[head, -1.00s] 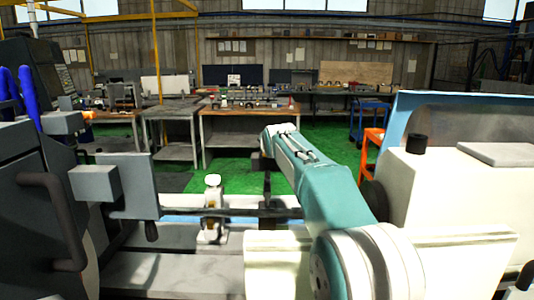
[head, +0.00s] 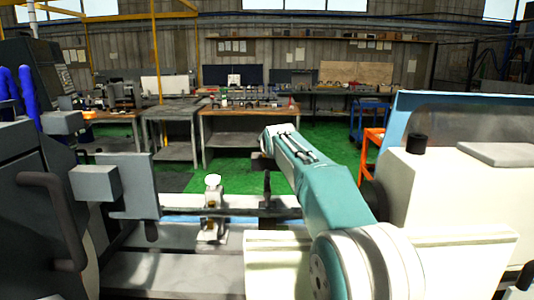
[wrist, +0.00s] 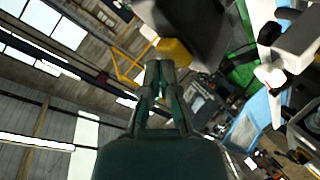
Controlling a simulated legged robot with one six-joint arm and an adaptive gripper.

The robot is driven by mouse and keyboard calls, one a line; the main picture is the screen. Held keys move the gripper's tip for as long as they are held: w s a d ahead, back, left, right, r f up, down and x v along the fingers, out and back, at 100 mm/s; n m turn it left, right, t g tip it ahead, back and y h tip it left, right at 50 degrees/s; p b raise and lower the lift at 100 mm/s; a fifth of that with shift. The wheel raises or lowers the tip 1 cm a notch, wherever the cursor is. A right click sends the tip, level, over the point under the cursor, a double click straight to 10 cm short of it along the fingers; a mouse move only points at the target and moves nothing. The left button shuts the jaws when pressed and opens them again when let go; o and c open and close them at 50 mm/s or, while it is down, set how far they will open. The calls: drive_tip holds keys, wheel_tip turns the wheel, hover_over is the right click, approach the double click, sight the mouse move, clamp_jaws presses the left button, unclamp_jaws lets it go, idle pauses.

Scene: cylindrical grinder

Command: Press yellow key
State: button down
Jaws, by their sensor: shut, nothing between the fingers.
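In the wrist view, my gripper (wrist: 158,66) has dark green fingers that are closed together with nothing between them. A yellow piece (wrist: 176,50) shows just beyond and to the right of the fingertips, against a large dark body. It may be the yellow key, but its shape is partly hidden and blurred. I cannot tell whether the fingertips touch it. In the head view, my teal arm reaches forward from the lower right over the machine. Its far end hides most of my gripper, and I cannot make out the yellow key there.
Grey machine parts (head: 100,182) stand at the left, with a dark curved handle (head: 60,215). A white housing (head: 450,195) stands at the right. A small upright fitting (head: 212,195) sits on the machine bed. Workbenches (head: 250,112) stand far behind, beyond green floor.

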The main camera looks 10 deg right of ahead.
drive_tip(key=shift+s+r, duration=0.25)
drive_tip(key=shift+r, duration=0.35)
drive_tip(key=r, duration=0.1)
drive_tip(key=s+r, duration=0.1)
drive_tip(key=r, duration=0.1)
drive_tip(key=s+r, duration=0.1)
drive_tip(key=shift+a+r, duration=0.25)
drive_tip(key=shift+r, duration=0.1)
idle(0.6)
